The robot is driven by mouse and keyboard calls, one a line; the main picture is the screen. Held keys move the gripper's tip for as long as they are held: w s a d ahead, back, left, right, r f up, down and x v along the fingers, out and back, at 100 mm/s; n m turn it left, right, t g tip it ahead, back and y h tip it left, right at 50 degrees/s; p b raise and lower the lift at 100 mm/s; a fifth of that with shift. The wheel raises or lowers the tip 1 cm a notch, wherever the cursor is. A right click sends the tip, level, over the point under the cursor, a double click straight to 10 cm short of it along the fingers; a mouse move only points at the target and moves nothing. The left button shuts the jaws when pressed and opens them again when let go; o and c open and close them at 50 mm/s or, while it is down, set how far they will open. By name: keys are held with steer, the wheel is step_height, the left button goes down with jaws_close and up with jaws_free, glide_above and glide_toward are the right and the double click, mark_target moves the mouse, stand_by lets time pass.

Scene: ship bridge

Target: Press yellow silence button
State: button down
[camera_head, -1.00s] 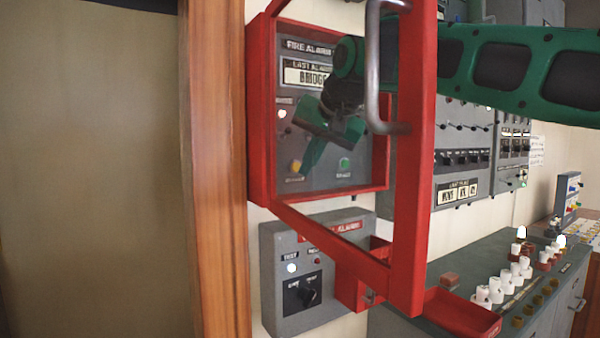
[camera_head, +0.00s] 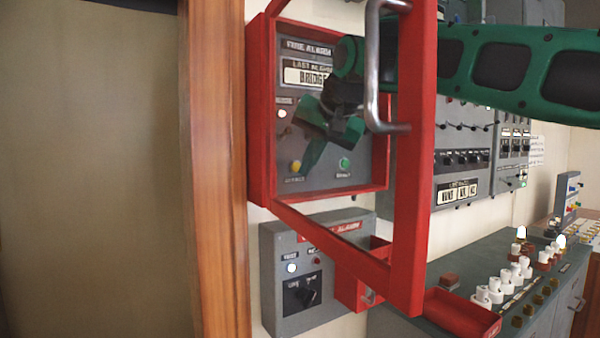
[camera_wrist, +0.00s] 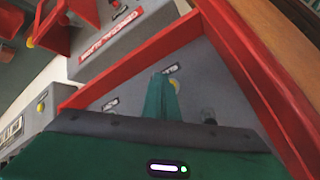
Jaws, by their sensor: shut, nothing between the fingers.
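The yellow silence button (camera_head: 296,166) sits low on the left of the grey fire alarm panel (camera_head: 318,180), inside a red frame. My gripper (camera_head: 305,171) is shut and empty, reaching into the frame with its tips just right of the button. I cannot tell whether they touch it. In the wrist view, my closed fingers (camera_wrist: 163,86) point at the panel by a small label (camera_wrist: 171,69); I cannot make out the yellow button there. A green button (camera_head: 344,165) sits to the right on the same panel.
The red door (camera_head: 412,200) with a metal handle (camera_head: 372,75) stands open, with my arm passing behind the handle. A grey general alarm box (camera_head: 285,318) hangs below. A wooden post (camera_head: 215,180) is on the left, a console (camera_head: 470,255) on the right.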

steer(key=shift+w+a, duration=0.15)
steer(key=shift+a, duration=0.15)
steer(key=shift+w+a+r, duration=0.1)
steer(key=shift+w+a, duration=0.1)
steer(key=shift+w, duration=0.15)
stand_by(0.9)
stand_by(0.4)
steer(key=shift+s+d, duration=0.5)
steer(key=shift+s, duration=0.2)
steer(key=s+d, duration=0.1)
steer(key=s, duration=0.1)
steer(key=s+d, duration=0.1)
steer(key=s, duration=0.1)
steer(key=shift+d, duration=0.4)
stand_by(0.5)
